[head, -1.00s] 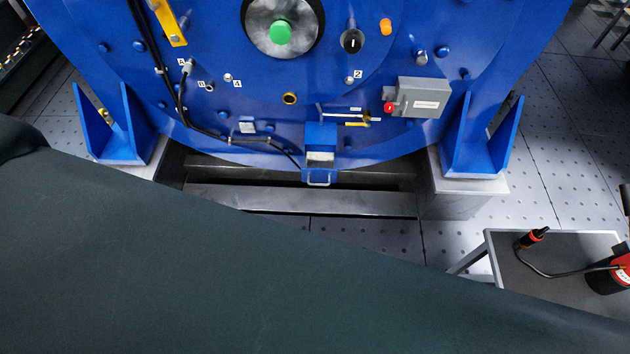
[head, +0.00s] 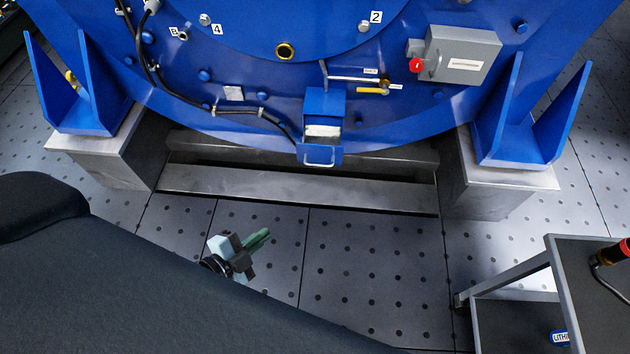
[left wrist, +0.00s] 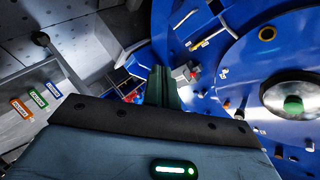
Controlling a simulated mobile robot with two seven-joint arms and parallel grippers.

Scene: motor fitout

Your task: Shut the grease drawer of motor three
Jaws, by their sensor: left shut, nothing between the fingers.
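The blue grease drawer (head: 320,155) sits low at the centre of the big blue motor (head: 250,90) in the head view. It sticks out from its blue housing (head: 324,102), with pale contents showing inside and a metal handle on its front. My left gripper (head: 264,236) is shut and empty, below and left of the drawer and apart from it, over the floor. In the left wrist view its dark green fingers (left wrist: 160,86) lie together and point toward the motor face. I cannot make out the drawer there. My right gripper is not in view.
A grey box with a red knob (head: 460,54) is on the motor's right. Blue brackets stand on metal blocks at both sides. A metal step (head: 290,188) lies below the drawer. A dark cart (head: 590,280) stands at lower right. The floor between is clear.

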